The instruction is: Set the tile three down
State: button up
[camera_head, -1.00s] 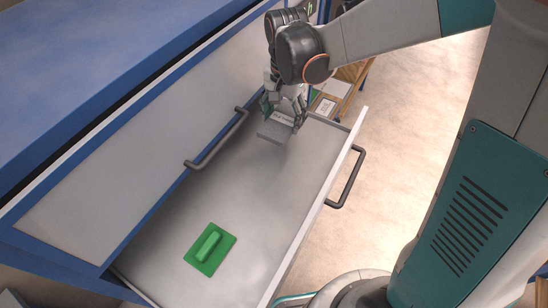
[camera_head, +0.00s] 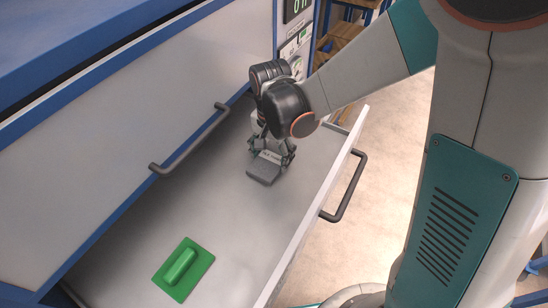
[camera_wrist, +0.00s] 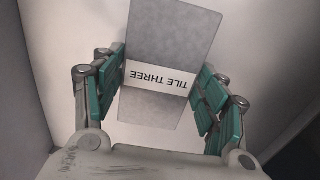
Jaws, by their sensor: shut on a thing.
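Tile three is a grey slab (camera_head: 263,169) with a white label band, in the far part of the open drawer (camera_head: 225,205). In the wrist view the tile (camera_wrist: 172,40) shows its label "TILE THREE" upside down. My gripper (camera_head: 270,150) is shut on it from above, with teal finger pads (camera_wrist: 165,95) at both sides. The tile is at or just above the drawer floor; I cannot tell whether it touches. Part of the tile is hidden under the gripper.
A green block with a raised grip (camera_head: 183,269) lies in the near part of the drawer. Drawer floor between it and the tile is clear. A dark handle (camera_head: 347,187) is on the drawer front, another (camera_head: 190,140) on the blue-edged cabinet. Wooden shelving (camera_head: 345,45) stands behind.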

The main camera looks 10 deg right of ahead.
aim_at(272, 158)
jog(key=shift+f, duration=0.6)
jog(key=shift+s+r, duration=0.1)
jog(key=shift+r, duration=0.05)
jog(key=o, duration=1.6)
notch_tip(272, 158, up, 12)
jog(key=p, duration=0.7)
jog(key=shift+p, duration=0.4)
